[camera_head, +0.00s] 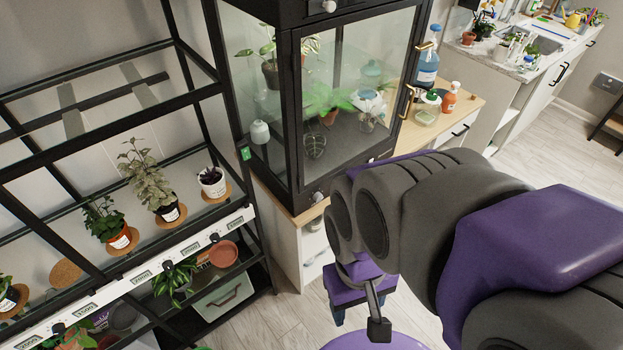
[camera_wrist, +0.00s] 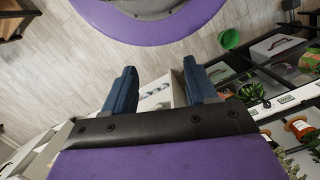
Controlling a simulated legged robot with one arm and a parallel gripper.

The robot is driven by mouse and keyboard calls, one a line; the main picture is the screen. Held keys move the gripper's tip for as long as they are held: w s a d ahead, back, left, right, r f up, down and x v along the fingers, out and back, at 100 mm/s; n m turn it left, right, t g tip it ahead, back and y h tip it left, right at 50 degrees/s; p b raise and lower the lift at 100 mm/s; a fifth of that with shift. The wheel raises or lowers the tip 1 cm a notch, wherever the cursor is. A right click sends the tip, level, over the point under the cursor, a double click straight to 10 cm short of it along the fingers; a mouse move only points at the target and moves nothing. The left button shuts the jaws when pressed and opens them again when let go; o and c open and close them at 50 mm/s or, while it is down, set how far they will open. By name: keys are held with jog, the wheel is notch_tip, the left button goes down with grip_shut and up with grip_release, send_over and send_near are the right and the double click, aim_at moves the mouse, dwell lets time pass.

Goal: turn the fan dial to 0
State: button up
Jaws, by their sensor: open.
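A black glass-fronted cabinet (camera_head: 292,110) holds several plants behind its door. A small round knob (camera_head: 318,196) sits on the cabinet's lower front edge, and a pale knob (camera_head: 329,5) sits at its top edge, cut by the frame. I cannot tell which is the fan dial, and no dial markings are readable. My gripper (camera_wrist: 158,72) has two blue fingers, spread apart with nothing between them. In the head view, my folded purple and grey arm is at the right, and my gripper hangs below it, apart from the cabinet.
A black shelf rack (camera_head: 110,265) with potted plants on cork mats and labelled dark knobs stands left. A wooden-topped counter (camera_head: 448,110) with bottles is behind the arm. The wooden floor (camera_head: 290,315) before the cabinet is clear.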

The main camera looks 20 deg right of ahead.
jog(key=w+d+f+m+t+h, duration=0.1)
jog(key=w+d+f+m, duration=0.1)
jog(key=w+d, duration=0.2)
jog(key=w+d+f+m+t, duration=0.1)
jog(key=w+d+f+m, duration=0.1)
jog(key=w, duration=0.6)
jog(key=w+d+f+m+t+h+b, duration=0.1)
jog(key=w+d+f+m, duration=0.1)
jog(key=w+d+f, duration=0.2)
jog(key=shift+w+d+f+m+h, duration=0.1)
jog(key=shift+w+d+m+h, duration=0.25)
jog(key=shift+w+d, duration=1)
jog(key=w+d+f+m+t+b, duration=0.1)
jog(key=w+d+f+m+t, duration=0.3)
jog(key=w+d+f, duration=0.55)
jog(key=m+t+y+b, duration=0.3)
jog(key=m+t+y, duration=0.7)
jog(key=m, duration=1)
send_near(320, 199)
jog(key=w+a+b, duration=0.1)
jog(key=w, duration=0.1)
jog(key=w+a+f+t+h+b, duration=0.1)
jog(key=w, duration=0.1)
jog(key=w+a+t+b, duration=0.1)
jog(key=w, duration=0.1)
jog(key=shift+a+f+n+h, duration=0.15)
jog(key=shift+a+n+h, duration=0.1)
jog(key=shift+h, duration=0.1)
jog(key=shift+x, duration=0.8)
